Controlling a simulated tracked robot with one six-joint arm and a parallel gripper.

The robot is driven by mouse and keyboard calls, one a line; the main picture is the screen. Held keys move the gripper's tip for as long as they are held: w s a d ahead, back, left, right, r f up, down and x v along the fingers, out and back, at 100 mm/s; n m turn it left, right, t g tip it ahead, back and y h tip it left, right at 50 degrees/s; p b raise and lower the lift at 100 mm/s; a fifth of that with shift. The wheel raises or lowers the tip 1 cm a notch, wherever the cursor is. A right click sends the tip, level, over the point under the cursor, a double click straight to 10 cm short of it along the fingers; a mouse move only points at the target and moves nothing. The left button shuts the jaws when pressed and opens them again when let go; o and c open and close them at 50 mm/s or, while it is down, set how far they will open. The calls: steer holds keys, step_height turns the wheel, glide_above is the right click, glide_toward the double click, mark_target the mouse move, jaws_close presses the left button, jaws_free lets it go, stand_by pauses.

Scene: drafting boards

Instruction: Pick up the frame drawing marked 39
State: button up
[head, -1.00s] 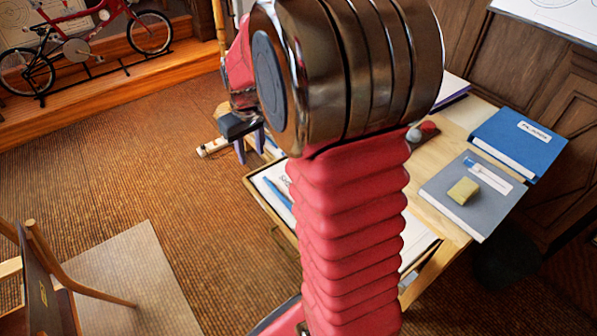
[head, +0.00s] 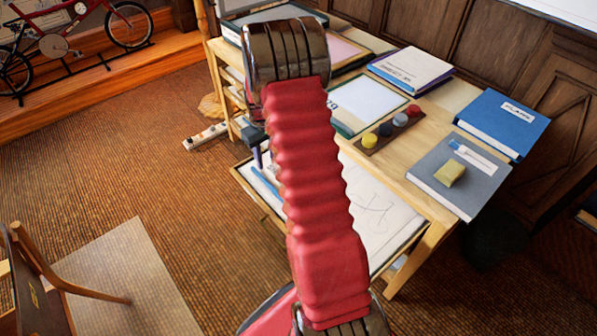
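I cannot read a 39 on any sheet. A large white sheet with thin drawn lines (head: 375,210) lies in the pulled-out drawer or low tray under the table top, partly hidden by my arm. My gripper (head: 259,158) hangs just left of my red arm, over the left end of the drawer. Its fingers point down and are partly hidden, so their gap cannot be judged.
A blue pencil (head: 265,184) lies in the drawer. A chair (head: 60,265) stands left; carpet between is clear.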

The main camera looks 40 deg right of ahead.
glide_above(270, 186)
steer(key=shift+f, duration=4.25)
steer(key=shift+f, duration=0.1)
steer(key=shift+d+f, duration=0.1)
steer(key=shift+f, duration=2.4)
steer(key=shift+c, duration=0.2)
jaws_close()
